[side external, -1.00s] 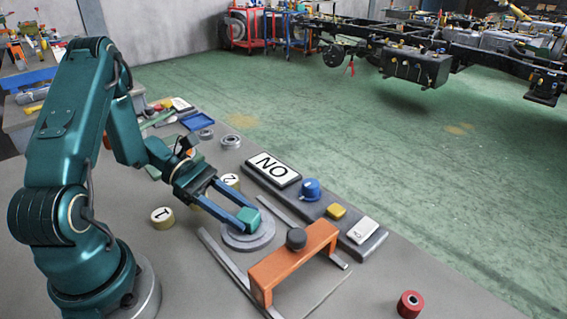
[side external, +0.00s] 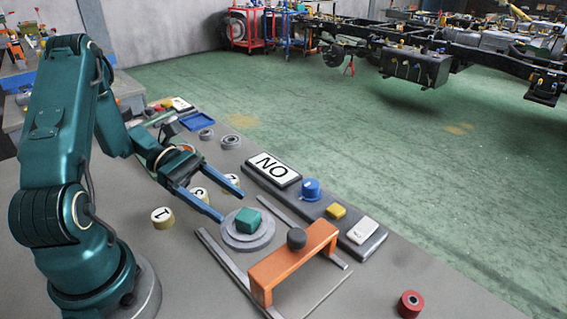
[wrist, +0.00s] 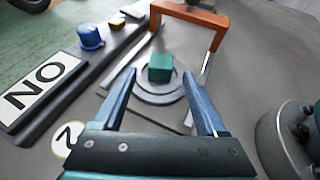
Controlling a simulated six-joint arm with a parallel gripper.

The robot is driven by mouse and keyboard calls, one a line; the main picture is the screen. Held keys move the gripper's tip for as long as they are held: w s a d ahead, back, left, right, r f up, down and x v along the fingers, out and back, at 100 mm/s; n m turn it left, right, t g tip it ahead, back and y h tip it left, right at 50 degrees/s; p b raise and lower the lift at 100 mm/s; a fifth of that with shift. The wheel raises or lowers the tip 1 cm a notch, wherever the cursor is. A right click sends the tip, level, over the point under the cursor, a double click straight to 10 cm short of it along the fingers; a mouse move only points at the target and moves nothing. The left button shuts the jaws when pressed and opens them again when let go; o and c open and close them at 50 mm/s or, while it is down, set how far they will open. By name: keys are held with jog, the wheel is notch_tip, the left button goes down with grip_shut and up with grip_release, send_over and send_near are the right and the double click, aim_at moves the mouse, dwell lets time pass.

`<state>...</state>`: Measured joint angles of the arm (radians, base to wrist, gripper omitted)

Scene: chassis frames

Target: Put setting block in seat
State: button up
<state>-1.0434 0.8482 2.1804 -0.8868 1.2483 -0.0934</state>
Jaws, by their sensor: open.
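The setting block is a small teal-green block (side external: 248,221). It rests on the round grey stepped seat (side external: 238,244), near its middle, and also shows in the wrist view (wrist: 160,67). I cannot tell whether it sits down in a recess. My gripper (side external: 231,206) is open, with its two blue fingers spread wide. It is back from the block on the arm's side, with nothing between the fingers. In the wrist view the fingertips (wrist: 172,68) point toward the seat, with the block between and beyond them.
An orange bridge (side external: 290,264) with a dark knob straddles grey rails just beyond the seat. Several numbered discs, one being disc 1 (side external: 162,217), stand near my gripper. A panel holds a NO sign (side external: 273,169) and a blue knob (side external: 311,189).

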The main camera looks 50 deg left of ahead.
notch_tip(320, 180, up, 7)
jog(key=s+d+r+m+y, duration=0.2)
jog(key=m+y, duration=0.4)
jog(key=m, duration=0.5)
jog(key=s+d+r+m+y, duration=0.2)
jog(key=s+d+m+y, duration=0.3)
jog(key=m, duration=0.6)
jog(key=shift+r+t+y, duration=0.3)
jog(key=shift+r+y, duration=0.05)
jog(key=shift+y, duration=0.35)
